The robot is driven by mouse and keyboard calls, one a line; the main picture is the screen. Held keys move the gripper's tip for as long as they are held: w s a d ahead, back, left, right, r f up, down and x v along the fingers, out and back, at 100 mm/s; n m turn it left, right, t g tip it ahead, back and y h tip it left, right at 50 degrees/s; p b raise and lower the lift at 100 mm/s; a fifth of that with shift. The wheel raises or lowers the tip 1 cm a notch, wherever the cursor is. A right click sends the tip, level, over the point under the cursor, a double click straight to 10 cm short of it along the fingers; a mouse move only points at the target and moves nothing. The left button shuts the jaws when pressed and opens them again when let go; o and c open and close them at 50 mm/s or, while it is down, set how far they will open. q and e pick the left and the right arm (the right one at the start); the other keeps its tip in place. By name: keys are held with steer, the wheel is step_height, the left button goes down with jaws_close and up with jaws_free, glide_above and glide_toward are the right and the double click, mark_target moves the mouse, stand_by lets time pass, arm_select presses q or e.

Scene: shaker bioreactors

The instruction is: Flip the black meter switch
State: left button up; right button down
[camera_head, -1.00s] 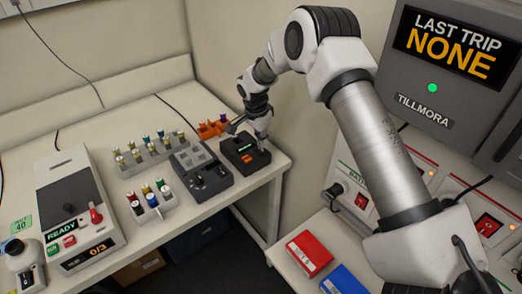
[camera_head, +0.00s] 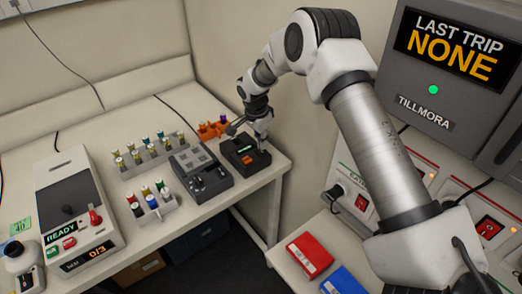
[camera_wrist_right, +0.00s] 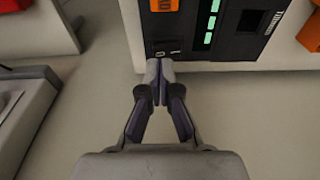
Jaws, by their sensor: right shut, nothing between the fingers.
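The black meter (camera_head: 240,162) is a small dark box with a green-lit display and an orange part, near the right end of the left bench. In the right wrist view, the meter (camera_wrist_right: 235,55) is at the top, with 0 and 1 marks at its near edge. My left gripper is not in view.
A dark grey device (camera_head: 205,182) with buttons stands just left of the meter. An orange rack (camera_head: 212,129) is behind. Vial racks and a white READY machine (camera_head: 75,205) are farther left. Red (camera_head: 309,254) and blue boxes lie on the right bench.

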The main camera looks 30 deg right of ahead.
mark_target(262, 152)
steer(key=shift+f+b, duration=0.55)
steer(key=shift+f, duration=0.5)
stand_by(0.5)
step_height(262, 152, up, 7)
steer(key=p, duration=0.5)
stand_by(0.5)
